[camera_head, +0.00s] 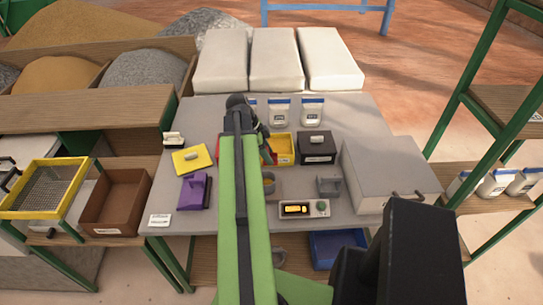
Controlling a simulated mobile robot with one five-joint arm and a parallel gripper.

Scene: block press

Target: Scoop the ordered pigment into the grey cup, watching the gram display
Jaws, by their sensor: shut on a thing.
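My gripper (265,152) is at the red and yellow bins, largely behind my green arm. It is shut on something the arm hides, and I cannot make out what. The yellow bin (284,158) is open, just right of the gripper. A red bin (220,152) is mostly hidden by the arm. A black bin (316,153) has its lid with a pale knob on. A small grey cup-like block (328,187) stands at the right. The gram display (297,209) glows orange near the front edge; its digits are too small to read.
A yellow lid (192,158) and a purple block (194,192) lie on the left of the grey table (380,115). A large grey box (388,172) fills its right side. White jars (312,111) and sacks (276,62) stand behind. A small label (160,220) lies front left.

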